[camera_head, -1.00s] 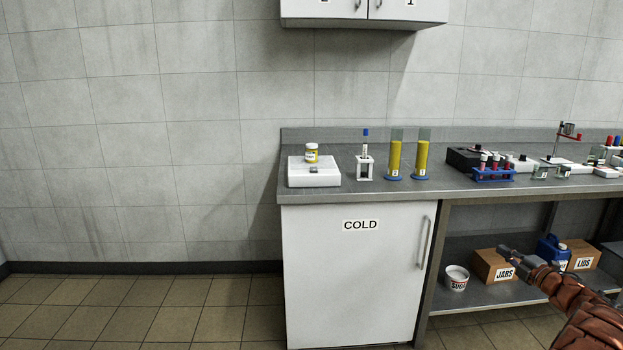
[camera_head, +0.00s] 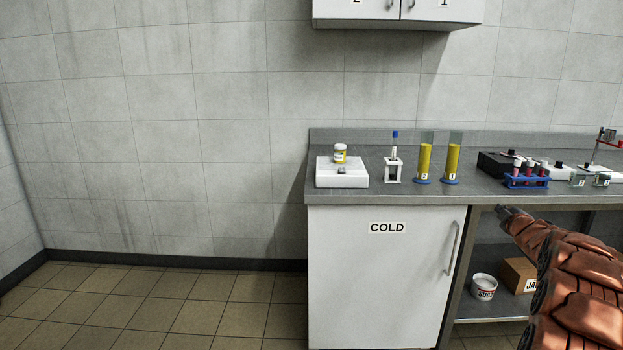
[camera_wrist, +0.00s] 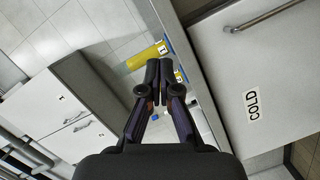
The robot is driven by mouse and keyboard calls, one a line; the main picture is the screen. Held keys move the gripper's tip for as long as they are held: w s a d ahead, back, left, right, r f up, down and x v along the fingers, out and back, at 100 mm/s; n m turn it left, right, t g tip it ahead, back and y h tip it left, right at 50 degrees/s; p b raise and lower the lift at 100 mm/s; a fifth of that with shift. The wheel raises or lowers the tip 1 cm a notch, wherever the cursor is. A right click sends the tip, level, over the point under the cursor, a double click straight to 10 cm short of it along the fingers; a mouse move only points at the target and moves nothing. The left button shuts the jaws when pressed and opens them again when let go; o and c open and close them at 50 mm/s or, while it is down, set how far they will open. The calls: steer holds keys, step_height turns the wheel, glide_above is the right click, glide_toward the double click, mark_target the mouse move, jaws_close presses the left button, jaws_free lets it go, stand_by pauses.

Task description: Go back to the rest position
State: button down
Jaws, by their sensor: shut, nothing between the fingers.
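My gripper (camera_head: 502,211) is at the lower right of the head view, at the end of my reddish-brown arm, in front of the bench edge. In the wrist view my gripper (camera_wrist: 159,68) has its two dark fingers together, shut with nothing held. It is in free air, pointing towards the bench with the yellow cylinders. No object touches it in either view.
The bench top (camera_head: 375,162) carries a scale with a jar (camera_head: 340,153), two yellow cylinders (camera_head: 452,160) and a blue tube rack (camera_head: 526,180). Below are the COLD cabinet (camera_head: 380,270) and a shelf with a SUGAR tub (camera_head: 484,287). Floor on the left (camera_head: 150,310) is clear.

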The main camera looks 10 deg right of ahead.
steer(key=s+a+f+m+g, duration=0.25)
steer(key=s+a, duration=0.25)
steer(key=a, duration=0.4)
steer(key=s+a+f+m+g+y, duration=0.1)
steer(key=s+a+m+g, duration=0.15)
steer(key=s+a, duration=0.55)
steer(key=s+a+f+m+g, duration=0.1)
steer(key=s+a+m+g, duration=0.2)
steer(key=a, duration=0.8)
steer(key=s+a+f+g+y, duration=0.1)
steer(key=s+a+f+g, duration=0.15)
steer(key=s+a, duration=0.75)
steer(key=s+a+f+m+g+y, duration=0.15)
steer(key=s+a+g, duration=0.3)
steer(key=s, duration=1.05)
steer(key=s+a+f+n+g+y, duration=0.1)
steer(key=s+a+f+g+y, duration=0.15)
steer(key=s+a, duration=0.75)
steer(key=s+r+p, duration=0.2)
steer(key=r+p, duration=0.8)
steer(key=r, duration=0.1)
steer(key=s+d+r+p, duration=0.1)
steer(key=s+r+p, duration=0.1)
steer(key=r+p, duration=0.9)
steer(key=shift+r+h, duration=0.15)
steer(key=shift+h, duration=0.15)
